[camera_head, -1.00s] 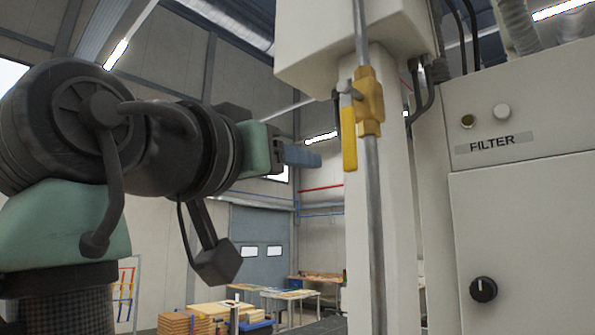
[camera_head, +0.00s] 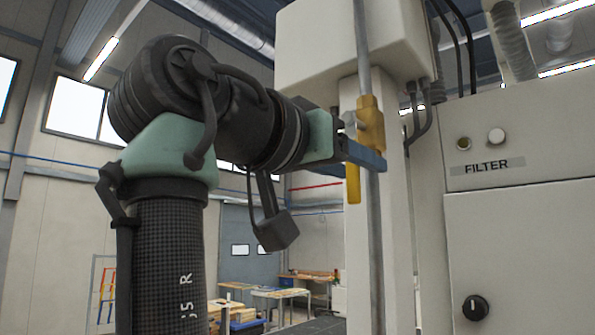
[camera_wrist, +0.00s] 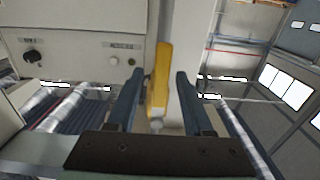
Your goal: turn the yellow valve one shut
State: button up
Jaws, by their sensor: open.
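The yellow valve has a brass body (camera_head: 370,125) on a vertical grey pipe (camera_head: 376,235). Its yellow lever handle (camera_head: 353,185) hangs down along the pipe. My gripper (camera_head: 368,156) reaches in from the left at the upper part of the handle, its blue finger covering part of it. In the wrist view the handle (camera_wrist: 161,85) stands between the two blue fingers of my gripper (camera_wrist: 160,90). The fingers are open, with a gap on each side of the handle, narrower on the left.
A pale post stands behind the pipe, with a grey-white box (camera_head: 315,45) above it. The FILTER cabinet (camera_head: 520,235) with a black knob (camera_head: 475,308) is at the right. Tables (camera_head: 280,295) stand far back. The space below my gripper is open.

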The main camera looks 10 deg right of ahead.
aim_at(354, 166)
jog(key=shift+p+x, duration=0.65)
jog(key=shift+x, duration=1.05)
grip_shut()
jog(key=shift+a, duration=0.1)
